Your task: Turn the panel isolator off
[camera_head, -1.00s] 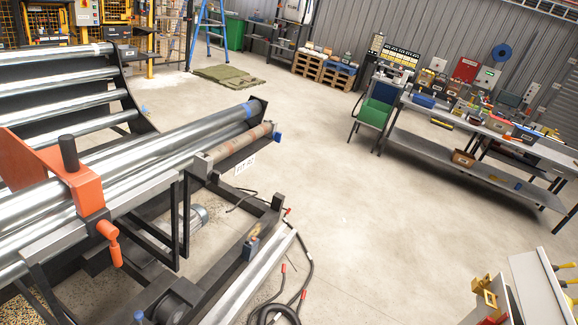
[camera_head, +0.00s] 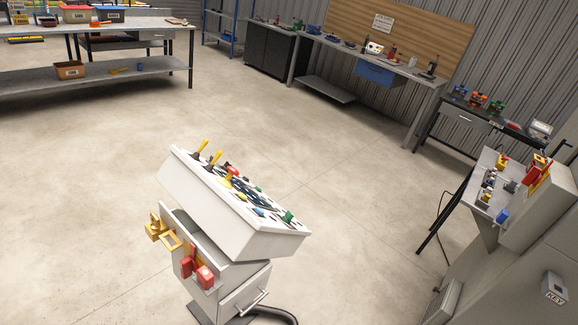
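A white control console (camera_head: 222,205) stands in the lower middle, its sloped top carrying yellow levers (camera_head: 205,153) and coloured buttons. On its front, below the top, is a red handle-like switch (camera_head: 197,270) on a yellow backing, beside yellow brackets (camera_head: 164,234). At the right, a grey panel box (camera_head: 541,212) carries a red rotary-looking handle (camera_head: 538,171) with yellow around it. Which of the two red parts is the panel isolator I cannot tell, and their positions are too small to read. My gripper does not show.
A grey desk with buttons (camera_head: 497,170) adjoins the panel box. A small box marked KEY (camera_head: 555,288) is at the lower right. Workbenches (camera_head: 345,58) line the back, with a shelved table (camera_head: 110,78) at upper left. The concrete floor (camera_head: 90,190) between is open.

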